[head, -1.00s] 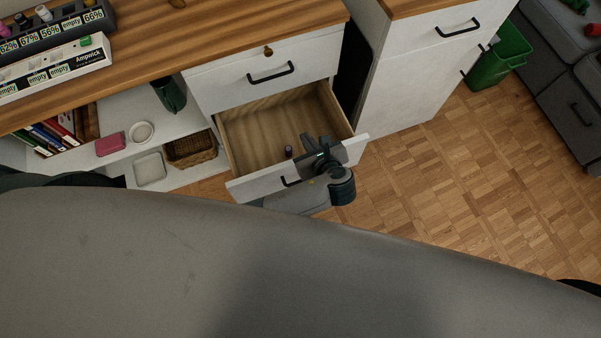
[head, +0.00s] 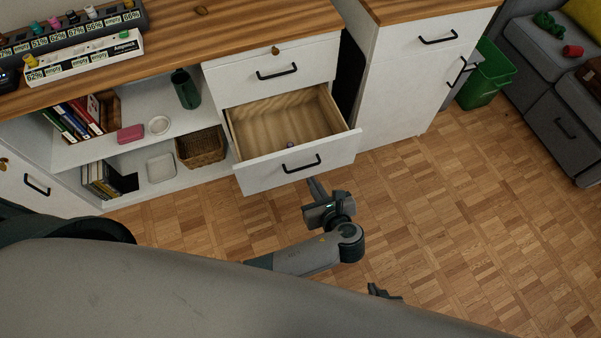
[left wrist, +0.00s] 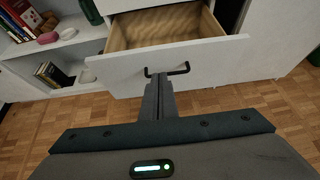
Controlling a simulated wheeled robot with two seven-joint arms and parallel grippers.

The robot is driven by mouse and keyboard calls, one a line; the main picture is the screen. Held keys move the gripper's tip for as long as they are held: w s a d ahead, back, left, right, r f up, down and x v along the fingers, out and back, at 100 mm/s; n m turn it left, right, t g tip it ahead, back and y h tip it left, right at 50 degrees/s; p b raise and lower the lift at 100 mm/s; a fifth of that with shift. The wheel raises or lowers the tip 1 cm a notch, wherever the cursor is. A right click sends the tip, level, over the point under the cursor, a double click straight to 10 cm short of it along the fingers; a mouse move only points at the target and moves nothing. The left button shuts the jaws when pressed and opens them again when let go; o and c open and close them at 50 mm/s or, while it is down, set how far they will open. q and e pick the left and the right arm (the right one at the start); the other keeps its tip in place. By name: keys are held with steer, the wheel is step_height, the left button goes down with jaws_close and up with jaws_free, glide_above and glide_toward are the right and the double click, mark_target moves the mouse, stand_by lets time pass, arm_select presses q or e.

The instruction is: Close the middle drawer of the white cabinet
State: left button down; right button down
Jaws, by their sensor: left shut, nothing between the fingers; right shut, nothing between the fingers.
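The white cabinet's middle drawer (head: 275,172) is pulled open, showing its wooden inside, with a black bar handle (head: 301,164) on its white front. It also shows open in the left wrist view (left wrist: 185,60). A small dark purplish item (head: 291,145) lies inside, partly hidden by the front. My left gripper (head: 315,185) is shut and empty, just in front of the drawer front and below the handle. In the left wrist view its fingers (left wrist: 158,82) point at the handle; I cannot tell whether they touch. My right gripper (head: 383,291) shows only in small part at the bottom.
The top drawer (head: 272,72) above is shut. Open shelves with books, a basket (head: 201,147) and a green cup (head: 185,89) are at the left. A taller white cabinet (head: 405,85) and a green bin (head: 486,75) stand at the right. The parquet floor in front is clear.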

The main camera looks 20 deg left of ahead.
arm_select(q)
steer(key=shift+s, duration=0.25)
arm_select(e)
steer(key=shift+s+d, duration=0.1)
steer(key=shift+s, duration=0.2)
arm_select(q)
steer(key=shift+w+f, duration=0.1)
glide_toward(295, 153)
step_height(295, 153, down, 3)
steer(key=w+a, duration=0.2)
steer(key=w, duration=0.1)
steer(key=shift+w, duration=0.2)
steer(key=shift+w+a, duration=0.4)
steer(key=shift+w, duration=0.05)
arm_select(e)
steer(key=shift+s+f, duration=0.1)
